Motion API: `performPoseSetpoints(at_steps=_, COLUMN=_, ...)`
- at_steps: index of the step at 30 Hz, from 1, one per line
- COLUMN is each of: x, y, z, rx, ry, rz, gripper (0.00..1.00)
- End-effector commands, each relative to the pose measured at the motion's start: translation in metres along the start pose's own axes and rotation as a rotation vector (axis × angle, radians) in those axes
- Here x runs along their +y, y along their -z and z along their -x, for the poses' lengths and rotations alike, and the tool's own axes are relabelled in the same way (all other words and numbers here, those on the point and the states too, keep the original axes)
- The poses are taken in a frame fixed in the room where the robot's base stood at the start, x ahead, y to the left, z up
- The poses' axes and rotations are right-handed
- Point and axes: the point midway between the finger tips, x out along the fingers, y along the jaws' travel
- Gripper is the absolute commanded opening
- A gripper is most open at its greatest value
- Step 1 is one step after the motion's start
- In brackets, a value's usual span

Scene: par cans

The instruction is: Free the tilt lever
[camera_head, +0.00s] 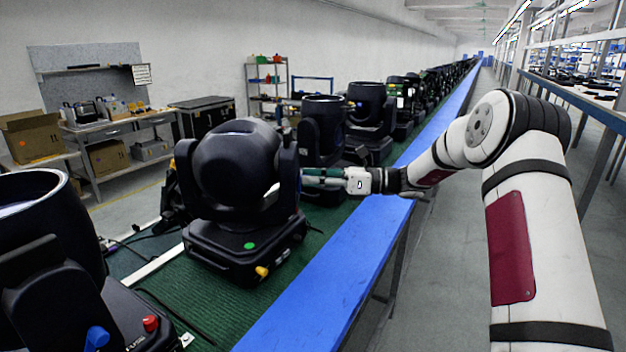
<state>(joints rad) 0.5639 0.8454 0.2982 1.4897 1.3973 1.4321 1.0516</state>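A black moving-head light (238,175) stands on the green belt in the middle of the picture, its round head held between the arms of its yoke. Its base has a green dot (250,245) and a yellow knob (262,271) at the front. My gripper (308,179) reaches in from the right, its fingers at the outer side of the light's right yoke arm (287,180). I cannot tell whether they touch it. No tilt lever can be made out; that side of the yoke is partly hidden. The fingers are too small to tell open from shut.
Another black light (45,245) with blue and red knobs stands near at the left. More lights (322,130) line the green belt (205,310) behind. A blue rail (345,260) edges the belt on the right. The grey floor beyond it is clear.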

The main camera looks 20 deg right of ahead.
Motion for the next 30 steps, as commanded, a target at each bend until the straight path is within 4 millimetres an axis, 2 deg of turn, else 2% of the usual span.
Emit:
performPoseSetpoints(at_steps=14, x=0.003, y=-0.001, z=0.001, rx=0.0, ry=0.0, rz=0.072, gripper=0.0)
performPoseSetpoints(at_steps=30, x=0.017, y=-0.001, z=0.001, rx=0.001, ry=0.001, rz=0.526, gripper=0.0)
